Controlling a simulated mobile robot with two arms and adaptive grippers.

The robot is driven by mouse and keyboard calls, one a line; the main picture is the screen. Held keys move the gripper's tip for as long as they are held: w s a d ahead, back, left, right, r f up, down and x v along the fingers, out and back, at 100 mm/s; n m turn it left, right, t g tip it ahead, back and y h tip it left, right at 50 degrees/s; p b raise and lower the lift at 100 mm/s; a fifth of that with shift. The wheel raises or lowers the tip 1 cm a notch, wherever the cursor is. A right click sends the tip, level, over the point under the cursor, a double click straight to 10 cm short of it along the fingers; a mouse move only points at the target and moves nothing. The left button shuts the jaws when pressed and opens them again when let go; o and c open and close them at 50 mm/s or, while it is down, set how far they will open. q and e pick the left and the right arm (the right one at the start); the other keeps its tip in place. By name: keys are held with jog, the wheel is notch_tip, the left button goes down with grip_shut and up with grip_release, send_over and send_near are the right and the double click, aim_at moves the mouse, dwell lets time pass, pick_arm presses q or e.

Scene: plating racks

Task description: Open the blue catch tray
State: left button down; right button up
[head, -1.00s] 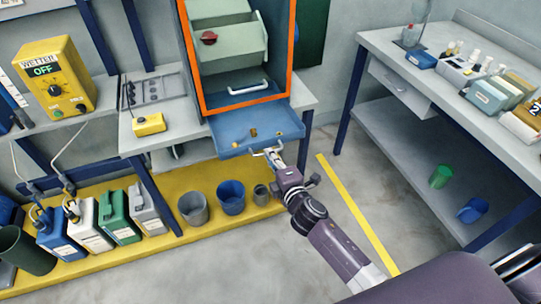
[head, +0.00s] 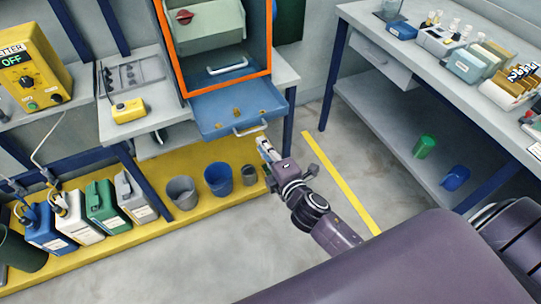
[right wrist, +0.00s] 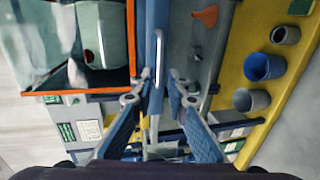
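The blue catch tray (head: 225,104) sticks out below the orange-framed cabinet, with its inside showing and small brass-coloured pieces in it. Its pale bar handle (head: 250,129) is on the front face. My right gripper (head: 264,145) is just in front of the handle and appears apart from it. In the right wrist view, my right gripper (right wrist: 158,92) has its two blue-padded fingers spread, with nothing held. The tray (right wrist: 157,25) shows edge-on beyond them, with the handle (right wrist: 158,62) between the finger directions. My left gripper is not in view.
The orange-framed cabinet (head: 178,75) stands above the tray. A yellow shelf (head: 210,152) below holds grey and blue buckets (head: 218,179) and several jugs (head: 101,207). A workbench (head: 425,65) stands at the right. The floor in front is clear.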

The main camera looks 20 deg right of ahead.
jog(key=shift+v, duration=2.75)
jog(key=shift+f, duration=0.1)
jog(key=s+d+f+m+g, duration=0.1)
jog(key=s+f+m+g, duration=0.3)
jog(key=f, duration=0.7)
jog(key=s+d+f+m+g, duration=0.1)
jog(key=s+f, duration=0.4)
jog(key=f, duration=0.5)
jog(key=s+f+m+g, duration=0.25)
jog(key=s+f, duration=0.25)
jog(key=f, duration=0.6)
jog(key=s+f+m+g, duration=0.3)
jog(key=s+f, duration=0.5)
jog(key=s, duration=0.6)
jog(key=s+f+m+g, duration=0.4)
jog(key=s+f, duration=0.5)
jog(key=s, duration=0.5)
jog(key=shift+s+d+m+h, duration=0.15)
jog(key=shift+d+m+h, duration=0.15)
jog(key=shift+d+m, duration=0.35)
jog(key=shift+a, duration=0.15)
